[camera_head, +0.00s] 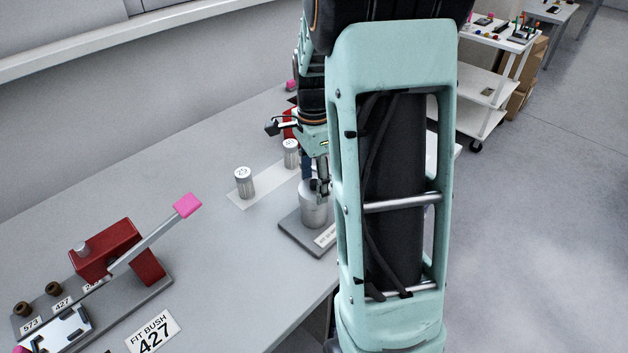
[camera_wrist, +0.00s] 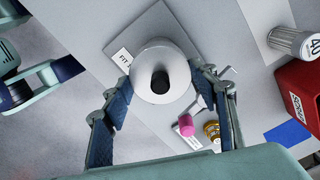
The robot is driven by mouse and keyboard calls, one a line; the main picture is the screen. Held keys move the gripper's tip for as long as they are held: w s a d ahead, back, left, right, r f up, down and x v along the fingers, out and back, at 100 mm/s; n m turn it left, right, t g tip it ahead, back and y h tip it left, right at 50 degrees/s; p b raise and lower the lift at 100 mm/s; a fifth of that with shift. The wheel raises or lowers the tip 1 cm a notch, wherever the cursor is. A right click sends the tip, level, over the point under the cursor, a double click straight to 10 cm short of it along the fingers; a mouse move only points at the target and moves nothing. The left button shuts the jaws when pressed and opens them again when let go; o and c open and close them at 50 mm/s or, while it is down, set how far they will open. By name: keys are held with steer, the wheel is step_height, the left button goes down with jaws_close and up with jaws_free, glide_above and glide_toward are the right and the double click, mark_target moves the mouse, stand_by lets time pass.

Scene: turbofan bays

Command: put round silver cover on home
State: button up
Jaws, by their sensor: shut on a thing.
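The round silver cover (camera_wrist: 143,83) fills the space between my fingertips in the wrist view, with a dark round spot at its middle. My gripper (camera_wrist: 160,92) is shut on it, one finger at each side. In the head view my gripper (camera_head: 321,188) is at the top of a silver cylinder (camera_head: 314,210), which stands upright on a grey base plate (camera_head: 292,232) with a white label. The plate also shows behind the cover in the wrist view (camera_wrist: 150,27). I cannot tell where the cover ends and the cylinder begins, or whether the cover is seated.
Silver cans (camera_head: 244,183) stand on a pale strip behind the plate. A red press (camera_head: 108,250) with a pink-handled lever is at the left. In the wrist view a red bin (camera_wrist: 300,92), a blue patch and a pink-tipped part lie at the right. The bench between is clear.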

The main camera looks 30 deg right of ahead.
steer(key=shift+f+b, duration=0.55)
steer(key=shift+f, duration=0.3)
steer(key=o, duration=1.4)
steer(key=shift+o, duration=0.5)
steer(key=o, duration=0.3)
steer(key=shift+r+p, duration=2.85)
steer(key=shift+r, duration=0.75)
